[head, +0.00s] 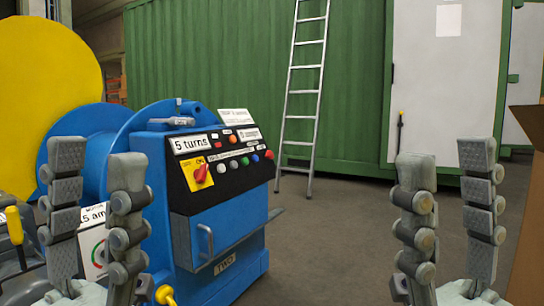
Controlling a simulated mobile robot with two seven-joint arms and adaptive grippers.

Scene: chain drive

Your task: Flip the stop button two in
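A blue machine (235,272) with a plate reading "TWO" stands left of centre. Its sloped black panel (222,188) carries a red rotary switch on a yellow plate (200,173), a row of small round buttons, and a larger red button (268,154) at the right end. I cannot read which control is labelled stop. My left gripper (97,160) is open and empty, fingers upright, in front of the machine's left side and left of the panel. My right gripper (447,165) is open and empty, fingers upright, well right of the machine.
A yellow disc (45,85) and a blue drum flange (70,125) stand at the left. A ladder (303,90) leans on a green container (230,55) behind. A brown panel (527,220) is close at the right edge. The floor (335,245) between machine and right gripper is clear.

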